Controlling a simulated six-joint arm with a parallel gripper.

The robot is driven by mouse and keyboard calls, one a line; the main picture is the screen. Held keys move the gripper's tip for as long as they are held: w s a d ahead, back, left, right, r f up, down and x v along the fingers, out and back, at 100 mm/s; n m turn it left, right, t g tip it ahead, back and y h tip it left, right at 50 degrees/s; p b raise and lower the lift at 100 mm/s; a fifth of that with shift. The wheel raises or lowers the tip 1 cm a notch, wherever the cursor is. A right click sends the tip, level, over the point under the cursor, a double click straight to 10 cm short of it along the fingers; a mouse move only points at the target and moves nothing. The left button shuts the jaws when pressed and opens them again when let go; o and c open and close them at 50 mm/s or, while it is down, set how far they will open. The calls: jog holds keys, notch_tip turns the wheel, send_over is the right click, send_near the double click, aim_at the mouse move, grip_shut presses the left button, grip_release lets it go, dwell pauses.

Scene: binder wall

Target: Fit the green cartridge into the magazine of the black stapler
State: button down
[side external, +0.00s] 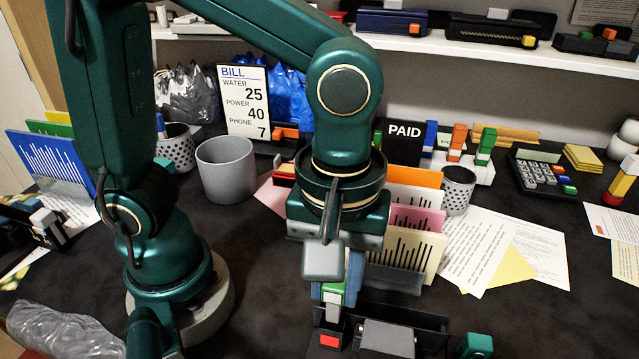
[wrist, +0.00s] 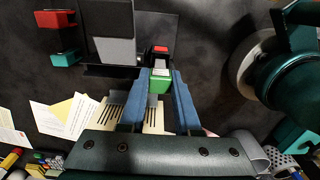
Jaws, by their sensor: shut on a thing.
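The green cartridge (wrist: 160,77) sits between the blue fingertips of my gripper (wrist: 159,82) in the wrist view; my gripper is shut on it. In the side view the cartridge (side external: 333,289) shows between the fingers, low at the bottom centre. The black stapler (side external: 430,338), with a grey block on it, lies at the bottom edge of the side view and is partly cut off. In the wrist view the grey-topped stapler (wrist: 112,48) lies beyond and left of the fingertips. A red-ended part (wrist: 160,50) is just beyond the cartridge. I cannot tell whether cartridge and stapler touch.
A letter sorter (side external: 400,278) with cards stands close behind the fingers. A teal-ended object (side external: 476,346) lies right of the stapler. A grey cup (side external: 226,168) and loose papers (side external: 480,250) are farther back. Dark tabletop is clear at the lower right.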

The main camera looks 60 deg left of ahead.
aim_at(333, 319)
jog(key=shift+f, duration=2.3)
jog(key=c, duration=0.5)
grip_release()
jog(key=shift+c, duration=0.2)
jog(key=shift+r, duration=2.55)
jog(key=shift+a, duration=0.1)
